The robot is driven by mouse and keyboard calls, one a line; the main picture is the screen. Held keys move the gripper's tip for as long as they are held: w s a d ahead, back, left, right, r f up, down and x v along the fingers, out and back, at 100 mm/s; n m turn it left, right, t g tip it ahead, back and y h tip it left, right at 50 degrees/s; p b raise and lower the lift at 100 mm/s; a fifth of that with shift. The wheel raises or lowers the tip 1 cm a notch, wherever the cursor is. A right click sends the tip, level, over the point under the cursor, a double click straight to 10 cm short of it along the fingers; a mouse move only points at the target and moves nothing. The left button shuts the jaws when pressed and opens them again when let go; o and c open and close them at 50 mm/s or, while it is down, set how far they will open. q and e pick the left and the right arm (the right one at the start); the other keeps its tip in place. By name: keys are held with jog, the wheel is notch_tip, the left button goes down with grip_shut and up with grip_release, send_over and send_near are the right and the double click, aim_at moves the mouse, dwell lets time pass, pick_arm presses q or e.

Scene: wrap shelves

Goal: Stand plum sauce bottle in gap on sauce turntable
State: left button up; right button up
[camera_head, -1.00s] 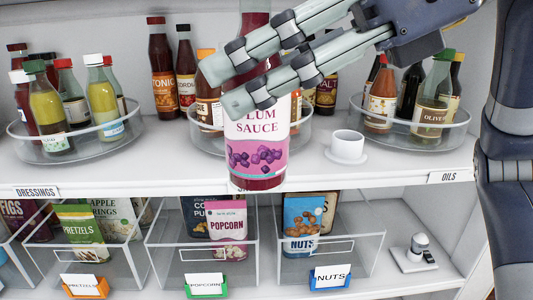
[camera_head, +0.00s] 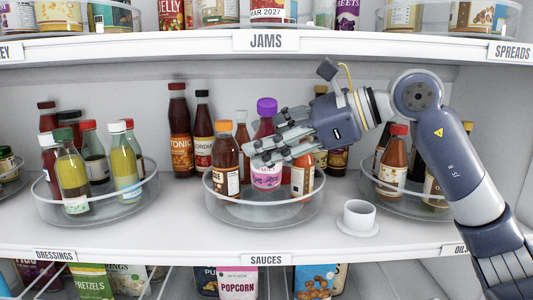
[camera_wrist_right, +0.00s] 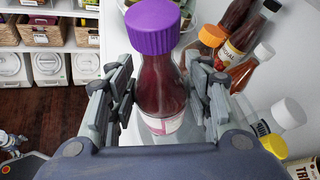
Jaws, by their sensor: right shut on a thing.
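The plum sauce bottle (camera_head: 266,178) is upright, dark red with a purple cap and a pink-and-white label. My right gripper (camera_head: 270,146) is shut on its upper body; the right wrist view shows a finger on each side of the bottle (camera_wrist_right: 160,82). The bottle is over the sauce turntable (camera_head: 264,216), between a brown-sauce bottle (camera_head: 225,170) on the left and an orange-red bottle (camera_head: 302,175) on the right. Whether its base touches the turntable is unclear. My fingers cover part of the neighbouring bottles. My left gripper is not in view.
A white cup on a saucer (camera_head: 358,218) stands right of the turntable, near the shelf's front. The dressings turntable (camera_head: 100,212) is on the left, the oils turntable (camera_head: 412,209) on the right. Tall bottles (camera_head: 180,130) stand behind. The jams shelf (camera_head: 330,43) is above.

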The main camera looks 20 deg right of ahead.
jog(key=f, duration=0.2)
jog(key=w+f, duration=0.1)
jog(key=f, duration=0.1)
jog(key=shift+w+d+f+p, duration=0.1)
jog(key=shift+d+f+p, duration=0.15)
jog(key=shift+p, duration=0.1)
jog(key=shift+w+f, duration=0.1)
jog(key=shift+f, duration=0.3)
jog(key=w+g+p, duration=0.1)
jog(key=p, duration=0.1)
jog(key=w+r+m+p, duration=0.1)
jog(key=p, duration=0.1)
jog(key=w+m+g+p, duration=0.1)
jog(key=p, duration=0.1)
jog(key=shift+w+d+r+g, duration=0.2)
jog(key=shift+d+g, duration=0.1)
jog(key=shift+d, duration=0.1)
jog(key=shift+f, duration=1.15)
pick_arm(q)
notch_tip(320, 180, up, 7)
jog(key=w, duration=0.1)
